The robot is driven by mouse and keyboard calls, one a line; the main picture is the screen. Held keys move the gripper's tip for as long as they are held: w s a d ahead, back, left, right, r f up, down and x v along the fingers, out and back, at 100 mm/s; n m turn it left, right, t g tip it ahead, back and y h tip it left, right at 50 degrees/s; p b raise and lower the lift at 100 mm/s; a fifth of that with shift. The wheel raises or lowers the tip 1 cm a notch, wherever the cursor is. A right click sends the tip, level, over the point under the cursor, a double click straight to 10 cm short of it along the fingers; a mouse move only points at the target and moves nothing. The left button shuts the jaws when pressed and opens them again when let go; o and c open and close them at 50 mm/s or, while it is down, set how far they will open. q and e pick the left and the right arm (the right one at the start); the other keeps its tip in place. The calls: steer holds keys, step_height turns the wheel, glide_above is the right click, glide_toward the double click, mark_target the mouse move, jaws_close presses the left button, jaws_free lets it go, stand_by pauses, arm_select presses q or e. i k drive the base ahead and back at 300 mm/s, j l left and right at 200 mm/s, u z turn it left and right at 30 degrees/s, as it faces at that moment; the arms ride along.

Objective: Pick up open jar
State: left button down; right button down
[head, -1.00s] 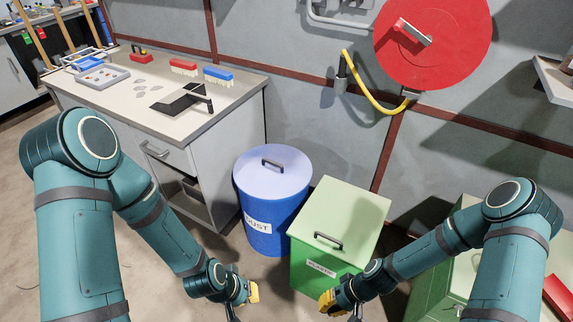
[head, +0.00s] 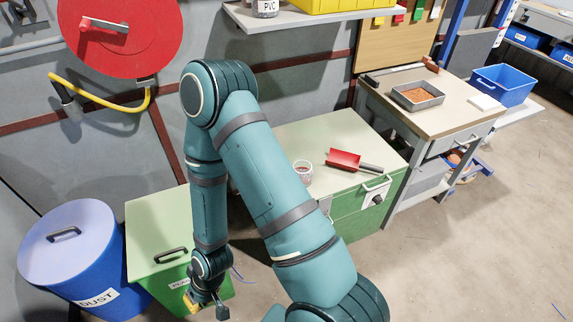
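My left gripper is out of view.
A red scoop (head: 345,160) lies right of the jar. A blue bin (head: 75,250) and green lidded bin (head: 150,225) stand at left. The floor (head: 450,255) at lower right is clear.

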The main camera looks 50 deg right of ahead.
mark_target(303, 167)
steer(key=z, duration=1.9)
